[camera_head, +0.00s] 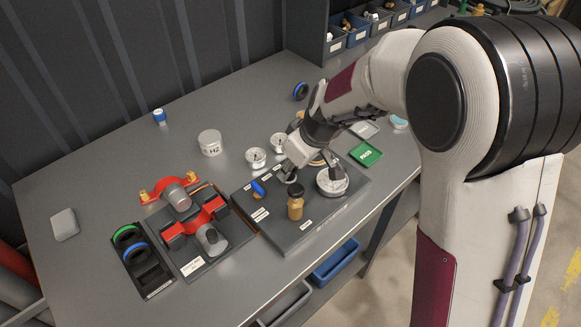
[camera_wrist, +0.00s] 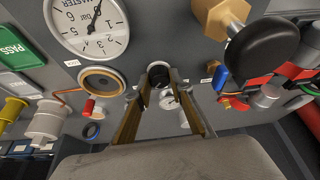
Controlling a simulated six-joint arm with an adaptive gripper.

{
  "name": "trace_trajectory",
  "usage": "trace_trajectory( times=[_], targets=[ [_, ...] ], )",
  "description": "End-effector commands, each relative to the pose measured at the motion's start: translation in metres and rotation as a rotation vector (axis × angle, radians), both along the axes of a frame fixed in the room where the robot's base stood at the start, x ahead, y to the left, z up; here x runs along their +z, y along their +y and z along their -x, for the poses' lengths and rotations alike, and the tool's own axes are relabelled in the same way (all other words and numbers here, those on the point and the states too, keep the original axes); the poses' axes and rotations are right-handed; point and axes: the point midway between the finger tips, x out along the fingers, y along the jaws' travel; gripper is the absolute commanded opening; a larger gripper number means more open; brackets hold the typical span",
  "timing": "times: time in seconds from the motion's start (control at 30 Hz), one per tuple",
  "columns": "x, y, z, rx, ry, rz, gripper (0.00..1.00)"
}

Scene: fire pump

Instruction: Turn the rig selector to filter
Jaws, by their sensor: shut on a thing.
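The rig is a dark grey panel block (camera_head: 275,231) on the bench. The selector appears to be the small black round knob (camera_wrist: 159,74) on the panel, between the large gauge and the blue lever. My gripper (camera_wrist: 160,82) is shut on this knob, one finger on each side; it also shows in the head view (camera_head: 291,173). The gripper largely hides the knob in the head view. I cannot read the selector's position marks or tell which setting it points to.
Close around my gripper stand the white gauge (camera_head: 332,182), the brass fitting with a black cap (camera_wrist: 262,50), the blue lever (camera_head: 258,187) and a copper-rimmed port (camera_wrist: 102,81). A red pump assembly (camera_head: 205,213) is left. A green PASS tag (camera_head: 366,154) lies right. The bench's left side has free room.

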Motion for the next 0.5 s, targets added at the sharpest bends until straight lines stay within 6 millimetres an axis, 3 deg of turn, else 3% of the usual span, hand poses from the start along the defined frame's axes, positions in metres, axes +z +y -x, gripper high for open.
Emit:
trace_trajectory(
  times=[0.27,0.3,0.33,0.5],
  targets=[
    [-0.0006,-0.0002,0.0000,0.001,0.000,0.000,0.00],
    [-0.0006,-0.0002,0.0000,0.001,0.001,0.000,0.32],
    [-0.0005,-0.0002,0.0001,0.001,0.001,0.000,0.38],
    [-0.0004,-0.0001,0.0001,0.001,0.000,0.000,0.38]
  ],
)
